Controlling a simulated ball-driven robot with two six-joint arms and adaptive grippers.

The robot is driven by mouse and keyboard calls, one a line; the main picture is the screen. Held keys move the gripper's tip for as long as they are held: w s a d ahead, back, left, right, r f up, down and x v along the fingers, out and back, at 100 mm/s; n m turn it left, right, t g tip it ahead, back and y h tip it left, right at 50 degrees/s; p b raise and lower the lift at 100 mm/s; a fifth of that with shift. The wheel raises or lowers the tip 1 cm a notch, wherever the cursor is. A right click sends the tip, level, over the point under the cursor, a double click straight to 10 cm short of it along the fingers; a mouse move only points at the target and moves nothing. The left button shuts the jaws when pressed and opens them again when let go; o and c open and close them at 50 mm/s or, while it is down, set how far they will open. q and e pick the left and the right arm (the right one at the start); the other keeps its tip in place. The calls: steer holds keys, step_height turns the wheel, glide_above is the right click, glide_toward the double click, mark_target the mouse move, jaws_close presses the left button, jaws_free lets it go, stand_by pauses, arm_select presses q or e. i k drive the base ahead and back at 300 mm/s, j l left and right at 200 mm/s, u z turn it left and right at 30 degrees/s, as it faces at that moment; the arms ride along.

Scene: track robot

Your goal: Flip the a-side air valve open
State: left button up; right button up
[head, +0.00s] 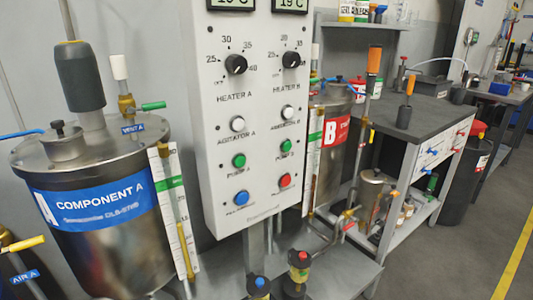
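The a-side air valve (22,244) is at the lower left edge, with a yellow lever on a brass body. Its lever points to the right and slightly up. A blue tag reading AIR A (25,277) sits just below it. The left part of the valve and its pipe are cut off by the picture edge, so I cannot tell from the lever alone whether it is open. Neither of my grippers shows in the head view.
The steel component A tank (110,255) stands right of the valve. A green-levered valve (153,106) tagged VENT A and a blue lever (22,134) are on its lid. The grey control panel (258,190) is in the middle. Tank B (328,170) stands behind it; floor is clear at right.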

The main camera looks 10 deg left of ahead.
mark_target(29, 242)
steer(key=u, duration=1.9)
